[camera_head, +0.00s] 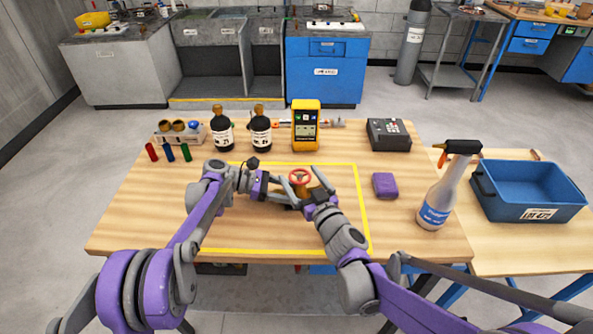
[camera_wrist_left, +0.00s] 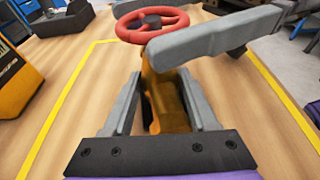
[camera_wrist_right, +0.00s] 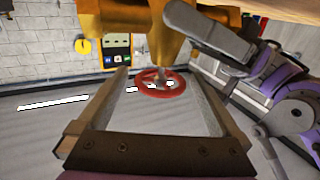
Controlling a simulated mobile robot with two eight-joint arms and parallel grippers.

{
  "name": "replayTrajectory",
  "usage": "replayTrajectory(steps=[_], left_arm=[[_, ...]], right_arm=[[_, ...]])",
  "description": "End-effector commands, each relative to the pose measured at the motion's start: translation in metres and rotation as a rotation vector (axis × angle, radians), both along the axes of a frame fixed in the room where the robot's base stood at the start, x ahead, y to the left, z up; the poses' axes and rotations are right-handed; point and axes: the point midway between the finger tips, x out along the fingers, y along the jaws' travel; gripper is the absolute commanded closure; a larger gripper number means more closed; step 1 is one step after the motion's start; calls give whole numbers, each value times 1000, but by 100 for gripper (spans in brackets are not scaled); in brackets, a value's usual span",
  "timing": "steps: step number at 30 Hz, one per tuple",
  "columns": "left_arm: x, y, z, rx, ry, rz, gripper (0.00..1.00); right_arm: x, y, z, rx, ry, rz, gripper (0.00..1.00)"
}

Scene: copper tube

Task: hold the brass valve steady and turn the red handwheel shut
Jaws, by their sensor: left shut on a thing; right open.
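The brass valve (camera_wrist_left: 168,98) stands on the table with the red handwheel (camera_wrist_left: 128,29) on top. In the head view the handwheel (camera_head: 300,173) shows above the meeting grippers, which partly hide the valve body. My left gripper (camera_head: 290,197) is shut on the valve body, with a finger on each side in the left wrist view. My right gripper (camera_head: 310,183) is open at the handwheel. In the right wrist view, the handwheel (camera_wrist_right: 161,95) lies between its spread fingers, and the brass body (camera_wrist_right: 120,14) is at the top. I cannot tell whether the fingers touch the rim.
Yellow tape (camera_head: 362,205) frames the work area. Bottles (camera_head: 261,132), a yellow meter (camera_head: 306,128) and a dark box (camera_head: 388,134) stand behind it. A purple block (camera_head: 385,185), a spray bottle (camera_head: 440,195) and a blue bin (camera_head: 530,195) are at right.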

Motion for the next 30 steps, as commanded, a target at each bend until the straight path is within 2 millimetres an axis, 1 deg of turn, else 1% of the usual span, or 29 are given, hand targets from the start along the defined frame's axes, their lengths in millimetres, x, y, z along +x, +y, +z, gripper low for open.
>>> replayTrajectory(steps=[1, 6, 9, 12, 18, 26, 30], left_arm=[[0, 0, 1, -1, 0, 0, 72], [0, 0, 1, -2, 0, 0, 72], [0, 0, 1, -2, 0, 0, 72], [0, 0, 1, -2, 0, 0, 72], [0, 0, 1, -2, 0, 0, 72], [0, 0, 1, -3, 0, 0, 72], [0, 0, 1, -3, 0, 0, 72]], right_arm=[[-11, -6, 0, -1, 0, -2, 0], [-44, -22, 0, -1, 0, -2, 0], [-60, -29, 0, 0, 0, -1, 0], [-71, -34, 0, 0, 0, 0, 0], [-79, -38, 0, 0, 0, -1, 0], [-79, -38, 0, 2, 1, 0, 0], [-76, -39, 4, 54, 17, 9, 0]])
